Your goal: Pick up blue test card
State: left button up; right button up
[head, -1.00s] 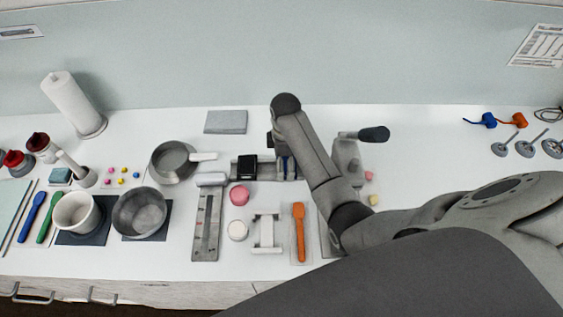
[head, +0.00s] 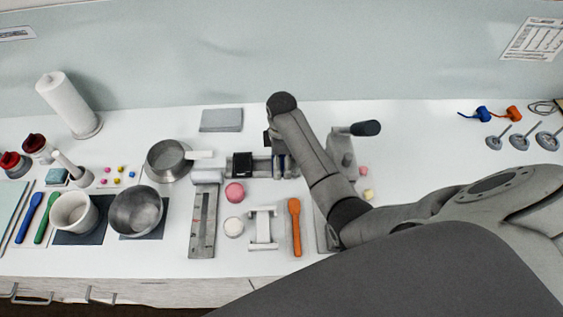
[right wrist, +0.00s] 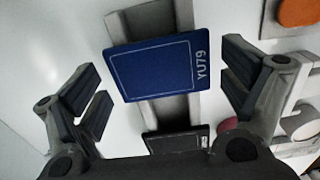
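The blue test card (right wrist: 158,68), printed YU79, lies over a grey metal holder in the right wrist view. My right gripper (right wrist: 164,78) is open, with one finger on either side of the card and visible gaps between them and it. In the head view the right gripper (head: 281,163) points down at the grey rig in the middle of the bench, and the arm mostly hides the card there. My left gripper is in neither view.
A black block (head: 242,164) sits just left of the gripper on the rig (head: 263,167). An orange spatula (head: 295,228) and a white stand (head: 263,230) lie in front.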

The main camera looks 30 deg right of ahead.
jog(key=c, duration=0.6)
jog(key=shift+o, duration=0.2)
